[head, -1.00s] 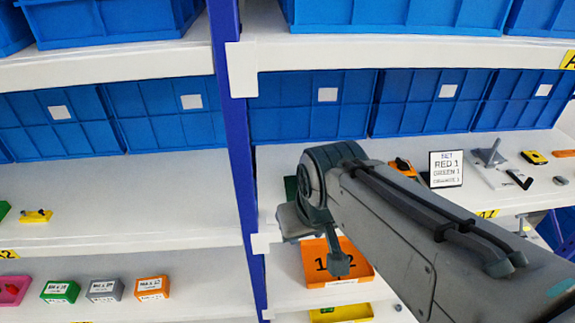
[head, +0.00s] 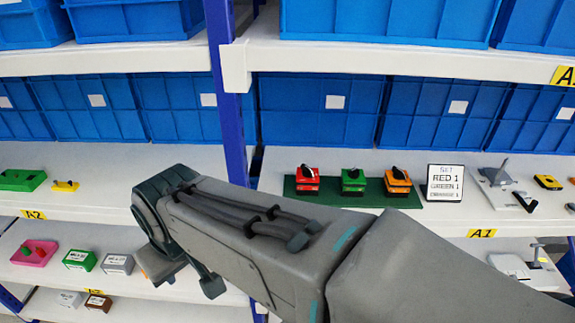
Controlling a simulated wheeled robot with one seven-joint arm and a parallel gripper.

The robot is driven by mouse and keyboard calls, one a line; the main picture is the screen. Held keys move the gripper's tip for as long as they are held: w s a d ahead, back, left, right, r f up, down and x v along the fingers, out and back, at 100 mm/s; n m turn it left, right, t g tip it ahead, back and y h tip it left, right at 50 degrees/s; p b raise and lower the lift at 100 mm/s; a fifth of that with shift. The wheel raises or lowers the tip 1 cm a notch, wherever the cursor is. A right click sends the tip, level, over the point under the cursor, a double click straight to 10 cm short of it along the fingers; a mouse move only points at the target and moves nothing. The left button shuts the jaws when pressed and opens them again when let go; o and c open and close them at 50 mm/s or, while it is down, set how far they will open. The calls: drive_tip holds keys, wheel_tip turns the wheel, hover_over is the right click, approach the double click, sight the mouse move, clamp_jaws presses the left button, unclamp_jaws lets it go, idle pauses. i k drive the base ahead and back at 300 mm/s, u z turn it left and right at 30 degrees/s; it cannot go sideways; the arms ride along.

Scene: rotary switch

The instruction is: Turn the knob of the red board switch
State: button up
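The red switch (head: 307,186) is the leftmost of three switches on a dark green board (head: 328,201) on the middle shelf in the head view. It is a red block with a small black knob (head: 307,170) on top; the knob's exact setting is too small to read. My gripper (head: 182,276) is at the end of my grey arm, left of and lower in the picture than the red switch, apart from it. Its fingers are mostly hidden behind the wrist, so I cannot tell whether it is open or shut.
A green switch (head: 353,182) and an orange switch (head: 397,182) stand right of the red one. Blue bins (head: 317,113) line the shelf back. A blue upright (head: 224,90) stands left of the board. My arm crosses the lower foreground.

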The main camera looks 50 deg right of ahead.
sight(307, 171)
drive_tip(key=k, duration=0.75)
drive_tip(key=z, duration=1.6)
drive_tip(key=i, duration=0.5)
drive_tip(key=z, duration=0.05)
